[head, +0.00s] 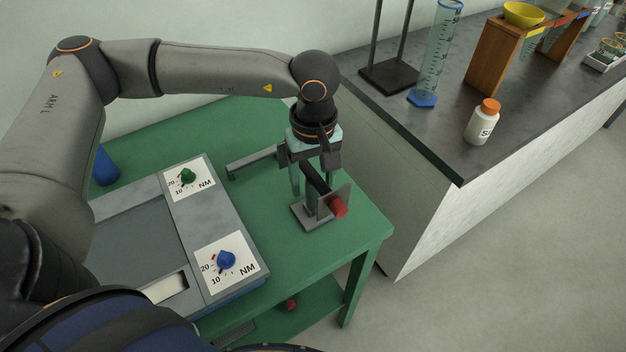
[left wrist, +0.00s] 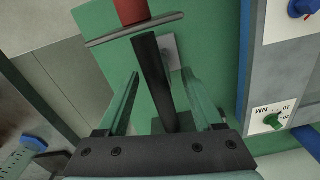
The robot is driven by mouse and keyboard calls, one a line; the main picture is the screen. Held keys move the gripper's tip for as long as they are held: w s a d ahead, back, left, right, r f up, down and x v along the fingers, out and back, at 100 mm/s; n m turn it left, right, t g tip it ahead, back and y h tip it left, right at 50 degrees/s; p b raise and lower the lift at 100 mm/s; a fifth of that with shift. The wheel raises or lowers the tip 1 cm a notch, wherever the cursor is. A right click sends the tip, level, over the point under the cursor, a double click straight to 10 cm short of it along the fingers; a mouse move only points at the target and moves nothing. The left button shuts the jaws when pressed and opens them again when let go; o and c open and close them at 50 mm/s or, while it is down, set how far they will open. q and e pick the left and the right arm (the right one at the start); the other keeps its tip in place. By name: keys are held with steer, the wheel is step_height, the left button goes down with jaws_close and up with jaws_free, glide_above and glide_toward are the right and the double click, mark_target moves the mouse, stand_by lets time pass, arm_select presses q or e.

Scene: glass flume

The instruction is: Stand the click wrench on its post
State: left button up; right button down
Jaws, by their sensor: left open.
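What I take to be the click wrench is a black bar (head: 313,178) with a red end (head: 338,205). It slants at a small stand with an upright grey plate (head: 343,195) and a flat grey base (head: 309,217) near the green table's right corner. In the left wrist view the black bar (left wrist: 155,80) runs between my fingers, with the red end (left wrist: 131,10) beyond the grey plate. My left gripper (head: 309,190) is open, pointing down, its fingers either side of the bar. I cannot tell which part is the post. My right gripper is not in view.
A grey panel (head: 220,213) with a green knob (head: 187,177) and a blue knob (head: 226,260) lies left of the stand. A grey L-shaped bar (head: 250,163) lies behind it. A dark counter (head: 430,130) with a white bottle (head: 482,126) stands to the right.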

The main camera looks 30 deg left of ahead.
arm_select(q)
step_height(320, 180, up, 12)
steer(key=shift+f+b, duration=0.2)
steer(key=shift+b, duration=0.15)
